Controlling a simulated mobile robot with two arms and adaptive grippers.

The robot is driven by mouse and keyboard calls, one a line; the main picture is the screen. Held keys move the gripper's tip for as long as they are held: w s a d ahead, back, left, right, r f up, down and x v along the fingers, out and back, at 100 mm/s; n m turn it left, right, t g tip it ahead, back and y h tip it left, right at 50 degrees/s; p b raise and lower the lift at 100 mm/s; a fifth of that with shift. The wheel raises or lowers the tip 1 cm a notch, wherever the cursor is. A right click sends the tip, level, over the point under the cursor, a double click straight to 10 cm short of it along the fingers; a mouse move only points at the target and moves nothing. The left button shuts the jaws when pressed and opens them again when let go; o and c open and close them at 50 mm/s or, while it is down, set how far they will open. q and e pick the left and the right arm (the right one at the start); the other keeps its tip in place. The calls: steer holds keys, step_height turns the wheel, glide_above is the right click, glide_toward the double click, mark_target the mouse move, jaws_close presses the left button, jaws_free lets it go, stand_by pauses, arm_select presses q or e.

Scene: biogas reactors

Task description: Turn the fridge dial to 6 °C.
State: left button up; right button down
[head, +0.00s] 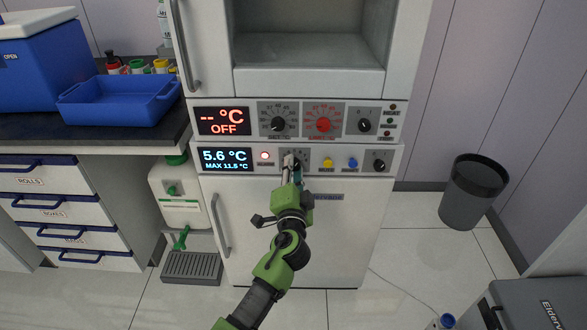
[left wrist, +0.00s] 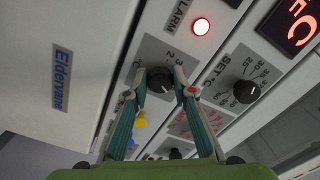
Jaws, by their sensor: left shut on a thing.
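The fridge dial (left wrist: 159,81) is a round black knob on the lower control strip, with small numerals beside it. My left gripper (left wrist: 161,91) is shut on this dial, with one finger on each side. In the head view my left gripper (head: 292,164) reaches up to the strip and hides most of the dial. The fridge display (head: 226,160) reads 5.6 °C, with MAX 11.5 °C under it. My right gripper is not in view.
A lit red alarm light (head: 265,156) sits left of the dial; a yellow button (head: 328,163) and a blue button (head: 352,163) sit right. The upper strip has other knobs and an OFF display (head: 222,121). A waste bin (head: 472,192) stands at right.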

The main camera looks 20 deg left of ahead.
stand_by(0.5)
arm_select(q)
steer(key=o, duration=1.1)
steer(key=v, duration=1.2)
